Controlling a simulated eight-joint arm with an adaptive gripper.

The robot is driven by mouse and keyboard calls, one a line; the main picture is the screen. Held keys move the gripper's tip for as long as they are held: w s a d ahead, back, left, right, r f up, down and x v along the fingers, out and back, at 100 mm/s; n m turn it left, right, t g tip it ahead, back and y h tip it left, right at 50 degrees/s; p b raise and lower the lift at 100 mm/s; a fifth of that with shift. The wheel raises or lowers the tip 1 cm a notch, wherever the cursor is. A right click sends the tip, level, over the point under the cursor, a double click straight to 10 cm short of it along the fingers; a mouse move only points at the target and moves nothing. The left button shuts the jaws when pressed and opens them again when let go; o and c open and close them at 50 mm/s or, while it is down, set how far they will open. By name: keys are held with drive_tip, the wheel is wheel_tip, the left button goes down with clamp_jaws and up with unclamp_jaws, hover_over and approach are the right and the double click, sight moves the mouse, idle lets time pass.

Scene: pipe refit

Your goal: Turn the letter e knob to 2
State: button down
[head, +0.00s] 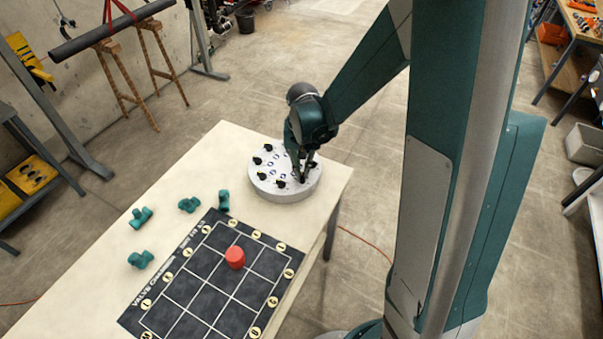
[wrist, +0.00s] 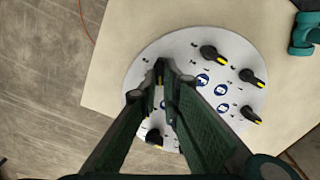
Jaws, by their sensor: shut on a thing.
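A round white panel (head: 262,191) with several black knobs stands on the table; it also fills the middle of the wrist view (wrist: 185,47). My gripper (head: 303,176) reaches down at the panel's right side in the head view. In the wrist view its fingers (wrist: 162,92) are shut on a black knob (wrist: 160,66), which they partly hide. Other black knobs with yellow tips (wrist: 209,53), (wrist: 252,78), (wrist: 250,115), (wrist: 154,137) stand clear of the fingers. Blue letter badges (wrist: 221,90) mark the panel. I cannot read which letter belongs to the held knob.
A dark gridded board (head: 190,297) bears a red cylinder (head: 235,257). Several green pipe fittings (head: 141,217) lie on the pale table (head: 225,155) left of the board and panel. Neighbouring knobs stand close around the gripper.

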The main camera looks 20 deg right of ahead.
drive_tip(key=m, duration=0.2)
drive_tip(key=m+b, duration=0.1)
drive_tip(key=m, duration=0.2)
drive_tip(key=shift+s+d+m, duration=0.15)
drive_tip(key=shift+d+m, duration=0.05)
drive_tip(key=shift+m, duration=0.1)
drive_tip(key=m, duration=0.1)
drive_tip(key=m+b, duration=0.1)
drive_tip(key=m, duration=0.3)
drive_tip(key=shift+s+d, duration=0.1)
drive_tip(key=shift+s, duration=0.15)
drive_tip(key=shift+m, duration=0.3)
drive_tip(key=c, duration=2.6)
unclamp_jaws()
drive_tip(key=shift+o, duration=0.2)
drive_tip(key=shift+r, duration=0.1)
wheel_tip(320, 180, up, 12)
